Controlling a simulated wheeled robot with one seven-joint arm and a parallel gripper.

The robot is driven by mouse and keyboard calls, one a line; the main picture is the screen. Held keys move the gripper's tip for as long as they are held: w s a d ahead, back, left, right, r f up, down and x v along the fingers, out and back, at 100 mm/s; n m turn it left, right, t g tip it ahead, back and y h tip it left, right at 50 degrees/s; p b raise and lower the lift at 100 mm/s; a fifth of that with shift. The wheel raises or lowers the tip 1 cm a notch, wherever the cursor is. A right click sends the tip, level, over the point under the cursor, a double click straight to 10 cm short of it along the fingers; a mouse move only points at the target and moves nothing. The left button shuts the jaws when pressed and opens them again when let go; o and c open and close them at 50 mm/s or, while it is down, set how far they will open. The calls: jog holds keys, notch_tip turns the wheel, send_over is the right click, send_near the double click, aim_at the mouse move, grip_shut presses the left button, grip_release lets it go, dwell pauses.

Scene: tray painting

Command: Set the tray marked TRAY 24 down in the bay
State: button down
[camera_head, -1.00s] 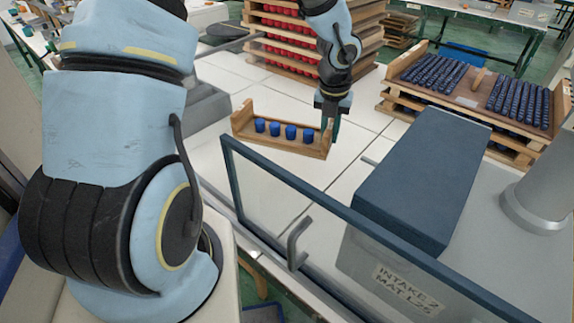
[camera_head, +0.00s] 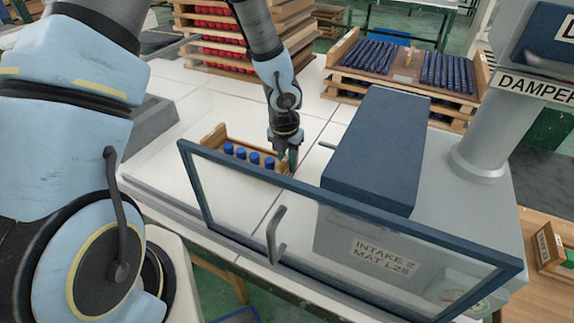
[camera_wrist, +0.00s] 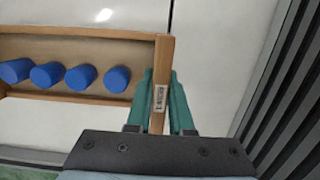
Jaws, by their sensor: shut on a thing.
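A wooden tray (camera_head: 212,137) with a row of several blue cups (camera_head: 241,153) hangs in my gripper (camera_head: 286,152) behind the glass panel. In the wrist view the green fingers of my gripper (camera_wrist: 162,98) are shut on the end wall of the tray (camera_wrist: 80,33), one on each side. A small label (camera_wrist: 159,98) is on that wall's top edge; its text is too small to read. The panel's frame hides part of the tray's front. I cannot tell its height above the white surface. No bay is clearly identifiable.
A dark-framed glass panel (camera_head: 350,219) with a handle (camera_head: 276,236) stands in front. A dark blue block (camera_head: 375,150) on a grey unit marked INTAKE 2 is right of the gripper. Stacked trays (camera_head: 405,78) stand behind. Clear white surface (camera_head: 165,165) lies left.

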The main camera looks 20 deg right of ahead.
jog(key=shift+f, duration=0.25)
jog(key=shift+f, duration=0.15)
jog(key=c, duration=0.8)
grip_release()
jog(key=r, duration=0.4)
jog(key=r+p, duration=0.1)
jog(key=r, duration=0.3)
jog(key=s+a+r+p, duration=0.1)
jog(key=r, duration=0.3)
jog(key=shift+a+r, duration=0.1)
jog(key=shift+r, duration=0.1)
